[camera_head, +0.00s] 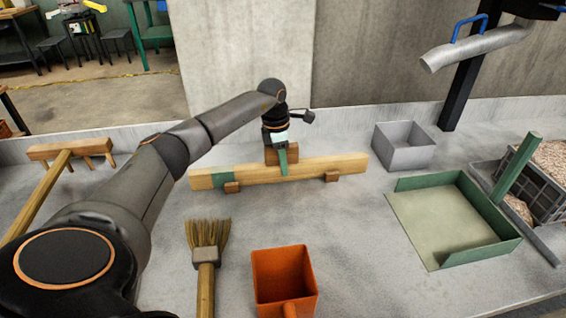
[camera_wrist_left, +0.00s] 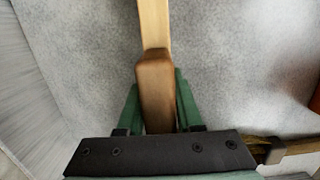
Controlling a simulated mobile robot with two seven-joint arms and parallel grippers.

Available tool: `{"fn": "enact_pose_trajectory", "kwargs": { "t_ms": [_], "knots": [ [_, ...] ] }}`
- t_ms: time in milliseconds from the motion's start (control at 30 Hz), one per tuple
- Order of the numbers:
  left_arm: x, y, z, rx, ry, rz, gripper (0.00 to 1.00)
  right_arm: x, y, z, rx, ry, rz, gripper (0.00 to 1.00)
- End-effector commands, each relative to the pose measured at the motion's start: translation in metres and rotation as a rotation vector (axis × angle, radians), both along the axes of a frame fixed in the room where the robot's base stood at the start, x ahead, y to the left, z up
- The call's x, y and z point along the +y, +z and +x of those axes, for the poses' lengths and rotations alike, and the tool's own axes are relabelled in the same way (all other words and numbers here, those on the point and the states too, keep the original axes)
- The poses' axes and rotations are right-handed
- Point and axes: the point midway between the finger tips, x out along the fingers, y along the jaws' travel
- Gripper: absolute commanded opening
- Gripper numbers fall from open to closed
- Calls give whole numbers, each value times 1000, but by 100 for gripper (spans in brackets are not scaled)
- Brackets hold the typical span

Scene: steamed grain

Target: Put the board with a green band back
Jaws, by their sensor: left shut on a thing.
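The long pale wooden board (camera_head: 325,168) with a green band (camera_head: 223,180) near its left end is on the grey surface, at the middle of the head view. Small brown blocks show along its lower edge. My left gripper (camera_head: 283,160) is over the board's middle, pointing down, shut on its brown wooden grip. The left wrist view shows the brown grip (camera_wrist_left: 156,90) between the two green fingers (camera_wrist_left: 158,112), with the pale board (camera_wrist_left: 153,22) running beyond it. Whether the board touches the surface or hangs just above it, I cannot tell. My right gripper is not in view.
A wooden rake (camera_head: 45,195) lies at left. A brush (camera_head: 207,255) and an orange scoop (camera_head: 283,278) lie in front. A grey box (camera_head: 403,148), a green-walled tray (camera_head: 455,215) and a dark crate (camera_head: 548,185) are at right. A metal spout (camera_head: 475,45) hangs at upper right.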

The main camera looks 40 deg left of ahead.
Motion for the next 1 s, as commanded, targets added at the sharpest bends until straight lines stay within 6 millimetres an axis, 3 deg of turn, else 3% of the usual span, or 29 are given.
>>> {"fn": "enact_pose_trajectory", "kwargs": {
  "t_ms": [333, 367, 633, 1000],
  "knots": [
    [0, -6, 1, -3, 0, -1, 0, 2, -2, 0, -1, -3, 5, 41],
    [0, -5, 1, -3, 0, -1, 38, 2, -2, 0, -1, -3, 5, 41],
    [0, -6, 0, -1, 0, -1, 68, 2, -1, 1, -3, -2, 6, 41],
    [1, 0, -1, 1, 0, 1, 70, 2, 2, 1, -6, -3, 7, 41]
  ]
}}
